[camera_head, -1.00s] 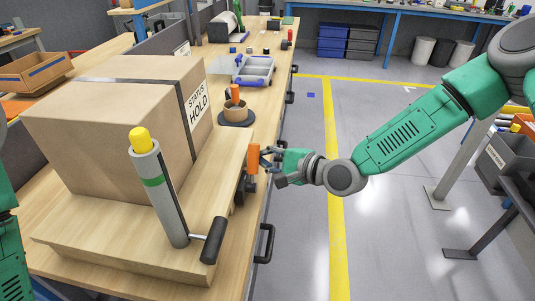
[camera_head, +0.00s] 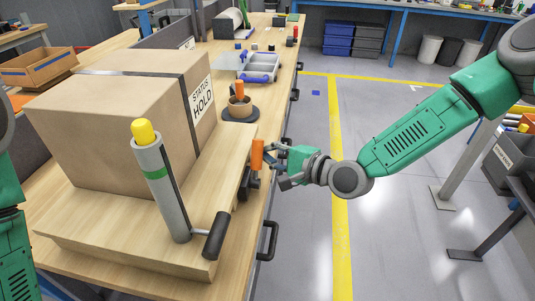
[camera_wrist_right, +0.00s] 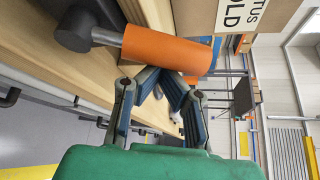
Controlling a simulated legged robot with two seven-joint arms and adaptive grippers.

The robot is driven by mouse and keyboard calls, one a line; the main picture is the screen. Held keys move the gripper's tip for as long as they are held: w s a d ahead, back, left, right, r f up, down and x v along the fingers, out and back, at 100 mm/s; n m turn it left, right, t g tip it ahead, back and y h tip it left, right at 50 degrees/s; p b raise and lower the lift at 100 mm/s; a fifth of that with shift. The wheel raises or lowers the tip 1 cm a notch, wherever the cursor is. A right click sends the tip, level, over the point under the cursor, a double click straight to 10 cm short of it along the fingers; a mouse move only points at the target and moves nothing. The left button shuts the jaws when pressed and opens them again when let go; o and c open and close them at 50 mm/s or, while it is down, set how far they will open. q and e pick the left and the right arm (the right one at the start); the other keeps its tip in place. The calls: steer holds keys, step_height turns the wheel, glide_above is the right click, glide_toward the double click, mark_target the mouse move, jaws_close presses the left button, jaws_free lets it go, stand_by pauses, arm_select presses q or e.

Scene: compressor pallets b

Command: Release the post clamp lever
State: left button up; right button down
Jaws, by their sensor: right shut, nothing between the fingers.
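An orange lever handle (camera_head: 257,154) stands upright at the right side of the wooden pallet (camera_head: 120,245), on a dark clamp body (camera_head: 246,187). In the right wrist view the orange handle (camera_wrist_right: 165,48) lies across the picture, joined to a dark pivot (camera_wrist_right: 80,27). My right gripper (camera_head: 269,152) is just right of the handle, its fingers closed together and empty. In the right wrist view the fingertips (camera_wrist_right: 166,80) meet close to the handle; I cannot tell whether they touch it. A grey post (camera_head: 163,190) with a yellow cap and a black-gripped lever (camera_head: 216,236) stands on the pallet's front. My left gripper is out of view.
A large cardboard box (camera_head: 110,130) marked STATUS HOLD sits on the pallet. Behind it on the bench are a round dark base with an orange-topped piece (camera_head: 239,108) and a grey-blue tray (camera_head: 258,68).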

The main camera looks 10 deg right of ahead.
steer(key=s+n+t+b, duration=0.1)
steer(key=n+b, duration=0.1)
steer(key=s+a+r+n+t+y+b, duration=0.1)
steer(key=s+n+b, duration=0.1)
steer(key=b, duration=0.1)
steer(key=s+a+n+t+y+b, duration=0.1)
steer(key=n+b, duration=0.1)
steer(key=shift+s+r, duration=0.15)
steer(key=s+n+b, duration=0.1)
steer(key=s+n+y+b, duration=0.1)
steer(key=shift+a+r+n+t+b, duration=0.1)
steer(key=shift+a+n+t+b, duration=0.2)
steer(key=shift+b, duration=0.05)
stand_by(0.3)
steer(key=shift+a+r, duration=0.1)
stand_by(0.4)
